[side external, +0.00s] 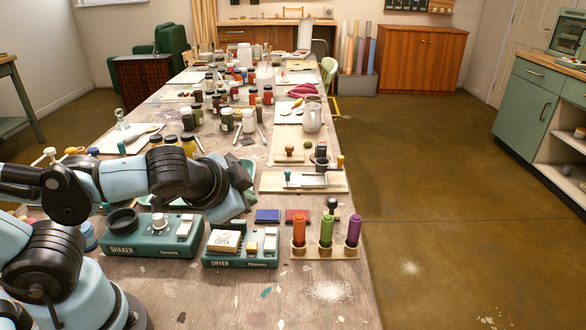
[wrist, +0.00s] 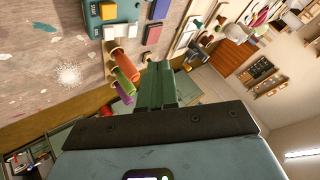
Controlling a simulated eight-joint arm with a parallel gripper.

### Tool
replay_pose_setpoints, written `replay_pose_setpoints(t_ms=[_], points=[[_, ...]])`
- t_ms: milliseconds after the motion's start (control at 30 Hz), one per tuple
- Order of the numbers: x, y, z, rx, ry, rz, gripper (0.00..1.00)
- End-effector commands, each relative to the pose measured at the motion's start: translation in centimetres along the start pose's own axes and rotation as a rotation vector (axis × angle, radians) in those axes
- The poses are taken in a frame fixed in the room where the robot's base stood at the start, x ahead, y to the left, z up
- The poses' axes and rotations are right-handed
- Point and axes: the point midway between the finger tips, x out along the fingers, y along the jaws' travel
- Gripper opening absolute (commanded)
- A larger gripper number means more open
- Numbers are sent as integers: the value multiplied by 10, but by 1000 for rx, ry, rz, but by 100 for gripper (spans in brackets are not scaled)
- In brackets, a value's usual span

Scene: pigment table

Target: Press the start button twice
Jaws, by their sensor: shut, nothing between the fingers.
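Two teal devices stand at the near end of the table. The shaker (side external: 150,246) has a dark round cup, a white knob (side external: 158,220) and a pale switch (side external: 184,227). The dryer (side external: 236,262) has a white square top (side external: 225,241), a small yellowish button (side external: 252,247) and a pale switch (side external: 270,242). In the side view my arm's end hangs above and behind the devices.
An orange tube (side external: 299,229), a green tube (side external: 326,230) and a purple tube (side external: 353,230) stand in a wooden rack right of the dryer. A blue pad (side external: 268,215) and a red pad (side external: 296,214) lie behind. Several jars crowd farther back. The near table front is mostly clear.

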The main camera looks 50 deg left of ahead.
Motion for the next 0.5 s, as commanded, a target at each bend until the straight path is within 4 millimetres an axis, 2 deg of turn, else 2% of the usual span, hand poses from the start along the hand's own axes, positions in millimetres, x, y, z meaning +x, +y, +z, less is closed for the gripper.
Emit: replay_pose_setpoints(t_ms=[500], points=[[29,21,19,-1,1,0,0]])
